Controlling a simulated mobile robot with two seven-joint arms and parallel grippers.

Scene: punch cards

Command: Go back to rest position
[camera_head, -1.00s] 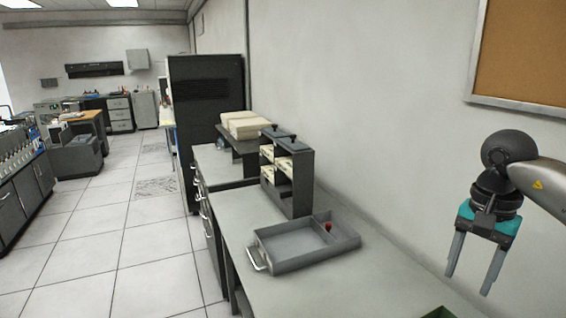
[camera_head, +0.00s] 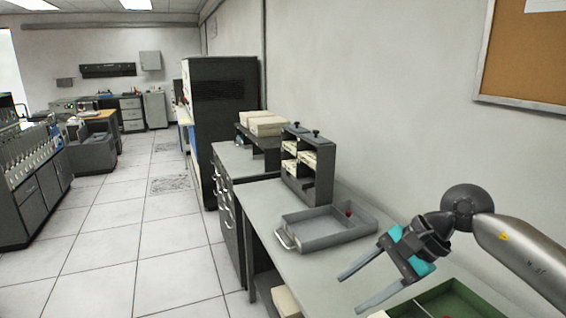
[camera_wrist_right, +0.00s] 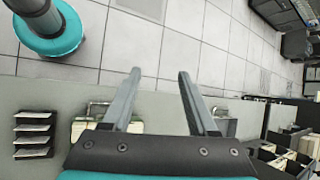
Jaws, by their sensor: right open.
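My right gripper (camera_head: 358,290) is open and empty, held in the air above the front part of the grey workbench (camera_head: 262,207). Its two grey fingers are spread apart and point to the left in the head view. In the right wrist view the fingers (camera_wrist_right: 158,75) are also apart, with nothing between them; floor tiles and the bench edge show beyond. My left gripper does not show in the head view.
A grey tray (camera_head: 318,241) with a handle and a small red item (camera_head: 348,210) lies on the bench. A dark card rack (camera_head: 318,188) stands behind it. A green box (camera_head: 470,292) is at the front right, under my right arm. The floor aisle (camera_head: 140,240) is clear.

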